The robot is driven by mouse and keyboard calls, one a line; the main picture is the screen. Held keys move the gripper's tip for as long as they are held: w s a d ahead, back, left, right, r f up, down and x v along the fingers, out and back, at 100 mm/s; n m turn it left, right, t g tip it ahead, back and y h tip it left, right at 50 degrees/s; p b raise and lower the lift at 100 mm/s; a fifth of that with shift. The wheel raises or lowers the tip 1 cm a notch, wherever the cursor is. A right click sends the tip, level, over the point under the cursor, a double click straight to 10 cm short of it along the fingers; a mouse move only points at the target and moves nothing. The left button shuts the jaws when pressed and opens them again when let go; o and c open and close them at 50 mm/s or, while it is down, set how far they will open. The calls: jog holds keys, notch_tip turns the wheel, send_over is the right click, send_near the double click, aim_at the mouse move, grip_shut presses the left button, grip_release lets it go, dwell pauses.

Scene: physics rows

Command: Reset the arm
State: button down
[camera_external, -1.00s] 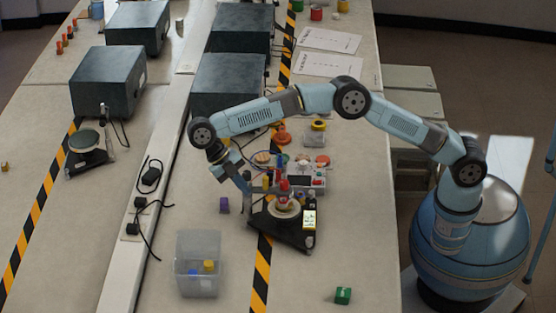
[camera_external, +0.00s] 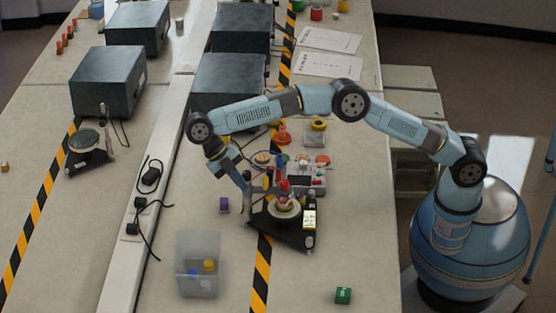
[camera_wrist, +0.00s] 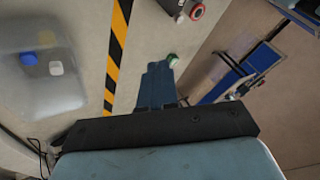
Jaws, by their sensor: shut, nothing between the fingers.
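My arm reaches from the right over the bench and bends down at its far end. My gripper (camera_external: 246,186) hangs above the bench, left of a black stand holding a round pale dish with a red-topped item (camera_external: 284,190). In the wrist view my gripper (camera_wrist: 157,70) shows its two blue fingers together, with nothing between them. In the external view the fingertips are small and partly lost against the equipment behind.
A clear bin (camera_external: 198,265) with small blue and yellow items stands at the front. A green block (camera_external: 343,295) lies front right, and a purple block (camera_external: 224,205) lies left of the stand. Dark boxes (camera_external: 228,85) stand farther back.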

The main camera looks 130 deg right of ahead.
jog(key=s+a+r+m+t+h, duration=0.1)
jog(key=s+a+r+m+h, duration=0.1)
jog(key=s+a+r, duration=0.55)
jog(key=s+a+r+m+t+h, duration=0.15)
jog(key=a+r, duration=0.35)
jog(key=a, duration=0.5)
jog(key=s+a+r+m+t+h, duration=0.1)
jog(key=s+a+r+m+h, duration=0.15)
jog(key=s+a+r, duration=0.45)
jog(key=s+a+f+m+t, duration=0.1)
jog(key=s+a+m, duration=0.1)
jog(key=s+a, duration=0.35)
jog(key=s+a+m+t, duration=0.2)
jog(key=s+a+m, duration=0.1)
jog(key=s, duration=0.6)
jog(key=s+a+f+m+t, duration=0.1)
jog(key=s+f+m, duration=0.1)
jog(key=s, duration=0.5)
jog(key=s+a+f+m+t, duration=0.1)
jog(key=s+f, duration=0.4)
jog(key=s, duration=0.2)
jog(key=shift+a+f+m+t, duration=0.25)
jog(key=shift+m+t, duration=0.1)
jog(key=shift+m, duration=0.05)
jog(key=shift+s, duration=0.1)
